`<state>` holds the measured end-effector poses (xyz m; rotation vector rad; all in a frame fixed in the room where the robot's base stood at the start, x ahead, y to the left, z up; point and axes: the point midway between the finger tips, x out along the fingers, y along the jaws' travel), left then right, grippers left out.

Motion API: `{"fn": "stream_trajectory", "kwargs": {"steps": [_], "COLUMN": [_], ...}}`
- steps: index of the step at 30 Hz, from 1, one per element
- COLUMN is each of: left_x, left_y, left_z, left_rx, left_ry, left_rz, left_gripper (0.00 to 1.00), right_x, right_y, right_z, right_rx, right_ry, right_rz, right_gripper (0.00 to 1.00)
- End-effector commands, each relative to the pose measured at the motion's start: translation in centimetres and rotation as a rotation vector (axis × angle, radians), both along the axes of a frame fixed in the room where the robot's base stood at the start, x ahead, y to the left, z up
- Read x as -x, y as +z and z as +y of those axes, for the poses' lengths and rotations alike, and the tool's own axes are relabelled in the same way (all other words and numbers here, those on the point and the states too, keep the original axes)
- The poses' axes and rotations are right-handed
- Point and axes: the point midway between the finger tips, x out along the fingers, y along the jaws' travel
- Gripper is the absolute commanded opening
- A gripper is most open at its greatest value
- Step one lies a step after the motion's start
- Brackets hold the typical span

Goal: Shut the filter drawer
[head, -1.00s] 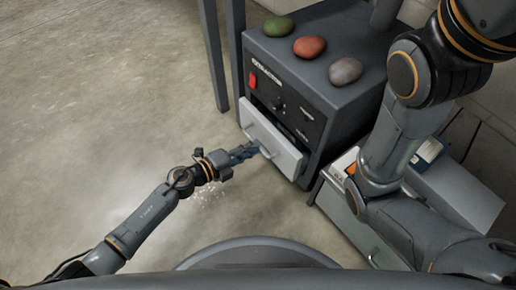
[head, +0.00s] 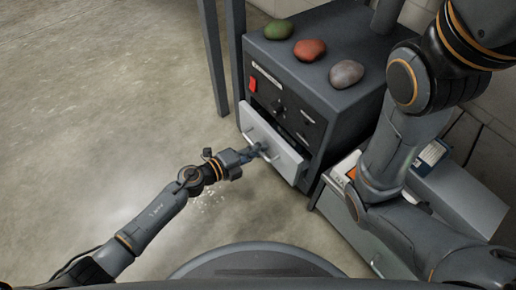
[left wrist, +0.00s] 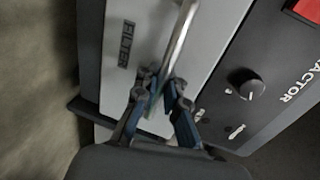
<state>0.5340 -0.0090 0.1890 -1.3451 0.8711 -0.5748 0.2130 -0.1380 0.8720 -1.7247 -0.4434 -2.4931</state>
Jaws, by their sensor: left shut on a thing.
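The filter drawer (head: 272,144) is the light grey front low on the dark extractor cabinet (head: 318,88). It stands a little out from the cabinet face in the head view. In the left wrist view the drawer front (left wrist: 145,45) shows the word FILTER and a metal bar handle (left wrist: 181,32). My left gripper (head: 258,150) is at the drawer front, its fingers (left wrist: 163,97) shut on the handle. My right arm (head: 390,140) shows at the right of the head view, but its gripper is out of the picture.
A green stone (head: 278,29), a red stone (head: 309,49) and a grey stone (head: 346,73) lie on the cabinet top. A red switch (head: 253,84) and a knob are on the panel. A grey case (head: 455,200) stands at right. The floor at left is clear.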

Motion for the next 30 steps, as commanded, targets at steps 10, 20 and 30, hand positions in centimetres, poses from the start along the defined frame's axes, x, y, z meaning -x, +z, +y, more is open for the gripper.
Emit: {"fn": "stream_trajectory", "kwargs": {"steps": [10,20,30], "left_x": [-2.5,-2.5,-2.4], "left_y": [0.1,0.1,0.1], "left_z": [-3.3,-3.4,-3.2], "left_rx": [0.001,0.001,0.0], "left_ry": [0.002,0.002,0.001], "left_rz": [-0.001,-0.002,-0.002], "left_gripper": [0.0,0.19,0.19], "right_x": [0.0,0.0,-0.3], "right_y": [0.5,0.5,0.5], "right_z": [0.0,0.0,0.0], "right_rx": [0.0,0.0,-0.002], "right_ry": [0.0,0.0,-0.001], "right_rz": [0.001,0.001,0.008], "right_gripper": [0.0,0.0,0.0]}}
